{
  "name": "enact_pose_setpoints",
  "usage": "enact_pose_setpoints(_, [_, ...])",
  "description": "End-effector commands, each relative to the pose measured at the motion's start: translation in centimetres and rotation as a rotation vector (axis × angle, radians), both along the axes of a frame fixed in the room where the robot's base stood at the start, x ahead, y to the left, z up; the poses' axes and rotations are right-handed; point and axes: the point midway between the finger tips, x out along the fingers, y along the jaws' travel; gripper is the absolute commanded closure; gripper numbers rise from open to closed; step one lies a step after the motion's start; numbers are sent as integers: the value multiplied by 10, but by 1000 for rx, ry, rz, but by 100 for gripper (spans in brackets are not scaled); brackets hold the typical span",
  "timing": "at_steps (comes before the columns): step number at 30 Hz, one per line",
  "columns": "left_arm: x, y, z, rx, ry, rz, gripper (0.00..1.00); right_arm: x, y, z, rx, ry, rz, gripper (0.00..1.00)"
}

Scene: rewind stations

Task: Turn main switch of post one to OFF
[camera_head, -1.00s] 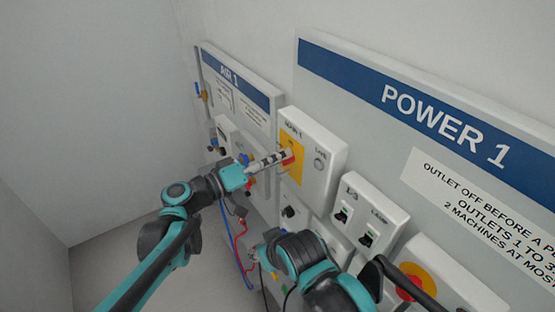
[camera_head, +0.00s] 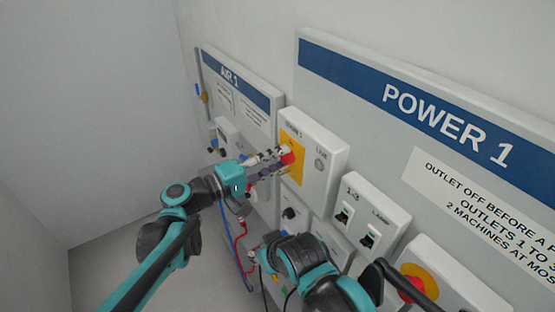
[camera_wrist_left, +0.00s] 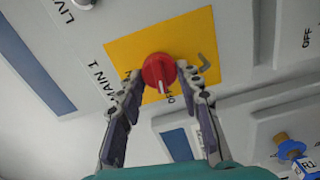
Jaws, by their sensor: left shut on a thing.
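The main switch of post one is a red rotary knob (camera_head: 288,157) on a yellow plate (camera_head: 296,143) labelled MAIN 1, on a white box on the POWER 1 panel. In the left wrist view the red knob (camera_wrist_left: 158,70) sits between the fingertips of my left gripper (camera_wrist_left: 161,80), which is shut on it. The knob's white mark points toward the lettering OFF at the plate's edge, partly covered. In the head view my left gripper (camera_head: 282,162) reaches the knob from the left, its two fingers apart.
A white box with two switches (camera_head: 357,230) and a red emergency button (camera_head: 412,289) on yellow are lower right on the panel. The AIR 1 panel (camera_head: 235,92) with fittings is at left. Red and blue hoses (camera_head: 240,250) hang below.

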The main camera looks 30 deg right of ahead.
Motion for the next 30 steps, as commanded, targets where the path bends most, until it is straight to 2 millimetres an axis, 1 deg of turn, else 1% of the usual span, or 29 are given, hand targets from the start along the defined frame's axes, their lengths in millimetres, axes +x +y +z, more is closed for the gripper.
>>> enact_pose_setpoints(10, [1, 0, 0, 1, 1, 1, 94, 0, 0, 0, 0, 0, 0, 60])
enact_pose_setpoints(11, [1, 0, 0, 1, 1, 1, 63, 0, 0, 0, 0, 0, 0, 60])
enact_pose_setpoints(12, [1, 0, 0, 1, 1, 1, 52, 0, 0, 0, 0, 0, 0, 60])
enact_pose_setpoints(13, [0, 0, 0, 1, 1, 1, 44, 0, 0, 0, 0, 0, 0, 60])
enact_pose_setpoints(30, [0, 0, 0, 0, 0, 0, 44, 0, 0, 0, 0, 0, 0, 60])
